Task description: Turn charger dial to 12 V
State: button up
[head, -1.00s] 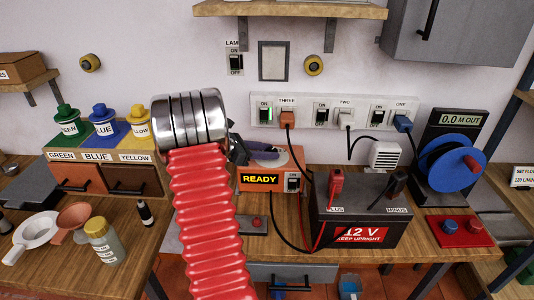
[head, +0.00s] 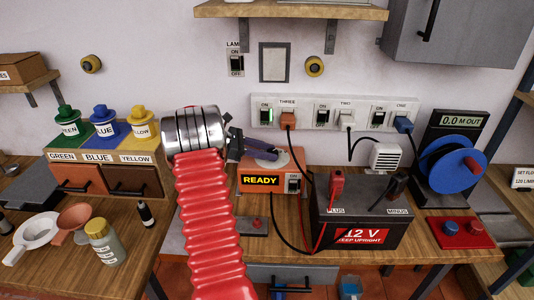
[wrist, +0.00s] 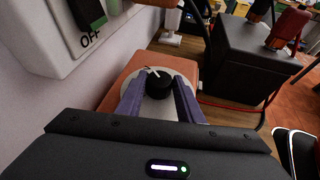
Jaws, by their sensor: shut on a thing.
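The orange charger (head: 292,168) stands on the bench, with a lit READY display (head: 260,180) and an ON switch on its front. Its black dial (wrist: 158,86) sits on a pale round face on top. A white pointer mark on the dial points up and slightly left in the wrist view; the setting it marks cannot be read. My gripper (wrist: 157,94) has its two purple fingers shut on the dial, one on each side. In the head view my gripper (head: 240,146) reaches the charger's top from the left, and the dial cannot be made out clearly.
A black 12 V battery (head: 362,207) with red and black clamps stands right of the charger. Cables hang between them. A socket strip (head: 345,112) is on the wall close behind. A blue reel (head: 452,162) is farther right.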

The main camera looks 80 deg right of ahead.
jog(key=shift+s, duration=0.2)
jog(key=o, duration=1.1)
jog(key=shift+w, duration=0.1)
jog(key=shift+c, duration=0.2)
jog(key=shift+w, duration=0.1)
jog(key=v, duration=1.3)
jog(key=shift+w+r, duration=0.15)
jog(key=shift+w, duration=0.05)
jog(key=shift+a, duration=0.1)
